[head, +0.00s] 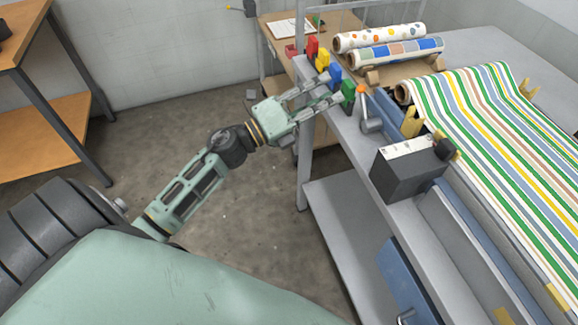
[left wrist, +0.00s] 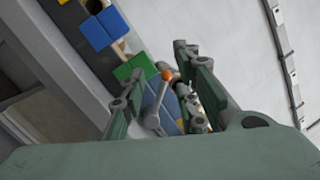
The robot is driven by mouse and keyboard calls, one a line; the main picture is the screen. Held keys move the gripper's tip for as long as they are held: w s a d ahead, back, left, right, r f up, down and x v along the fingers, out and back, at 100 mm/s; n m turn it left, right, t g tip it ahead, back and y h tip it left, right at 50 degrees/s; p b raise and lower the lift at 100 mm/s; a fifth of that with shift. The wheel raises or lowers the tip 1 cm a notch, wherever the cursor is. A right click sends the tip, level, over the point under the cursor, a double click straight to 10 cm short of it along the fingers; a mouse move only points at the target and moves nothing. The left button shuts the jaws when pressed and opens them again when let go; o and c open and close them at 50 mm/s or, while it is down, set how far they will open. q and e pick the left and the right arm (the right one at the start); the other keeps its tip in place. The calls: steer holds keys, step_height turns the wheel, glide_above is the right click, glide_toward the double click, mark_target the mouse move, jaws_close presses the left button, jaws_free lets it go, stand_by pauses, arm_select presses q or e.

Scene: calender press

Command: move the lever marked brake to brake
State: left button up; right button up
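A grey lever with an orange knob (head: 362,90) stands on a grey mount at the near left edge of the press table. My left gripper (head: 333,88) is open and empty, just left of this lever, its fingers pointing toward it. In the left wrist view the orange-knobbed lever (left wrist: 154,115) appears between the two spread fingers (left wrist: 152,68); I cannot tell its distance from them. A dark grey box (head: 405,175) with a white label plate (head: 408,148) and a black knob (head: 443,149) stands nearer. No lettering is readable, so I cannot tell which lever is marked brake. My right gripper is out of view.
Red, yellow, blue and green blocks (head: 348,91) line the table edge close to my left fingers. Patterned rolls (head: 395,52) lie behind, and striped sheet (head: 490,110) covers the press. A wooden-topped table (head: 30,30) stands left. The floor between is mostly free.

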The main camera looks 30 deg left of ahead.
arm_select(q)
steer(key=s+a+f+n+g+y, duration=0.1)
steer(key=a+f+n+y, duration=0.1)
steer(key=f+n, duration=0.3)
steer(key=s+a+f+n+g+y, duration=0.1)
steer(key=f+n+y, duration=0.4)
steer(key=f, duration=0.8)
steer(key=s+a+f+n+g+y, duration=0.1)
steer(key=a+f+n+y, duration=0.2)
steer(key=f+n, duration=0.4)
steer(key=shift+s+a+f+p, duration=0.3)
steer(key=shift+f, duration=0.8)
